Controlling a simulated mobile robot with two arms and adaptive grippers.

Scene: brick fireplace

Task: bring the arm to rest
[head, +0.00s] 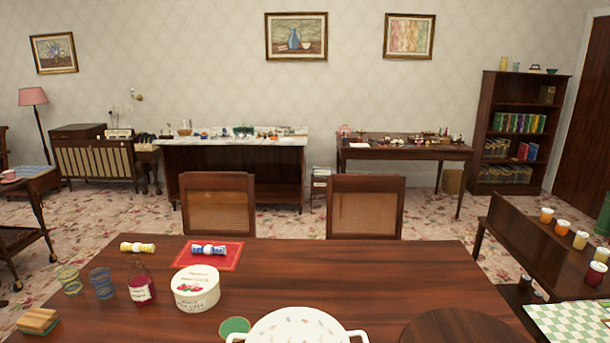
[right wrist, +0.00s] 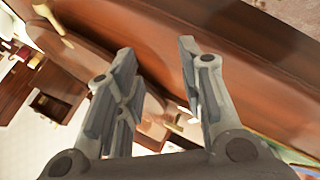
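My right gripper (right wrist: 160,75) shows in the right wrist view. Its two grey fingers are spread apart with nothing between them. Behind the fingers are blurred brown wooden surfaces at a steep tilt, and I cannot tell how far off they are. Neither arm and neither gripper shows in the head view. My left gripper is in no view.
A dark wooden table (head: 330,270) is in front of me. On it stand a white round box (head: 196,290), a red bottle (head: 141,285), glasses, crackers on a red mat (head: 228,262) and a white pot (head: 297,328). Two chairs (head: 364,207) stand behind it.

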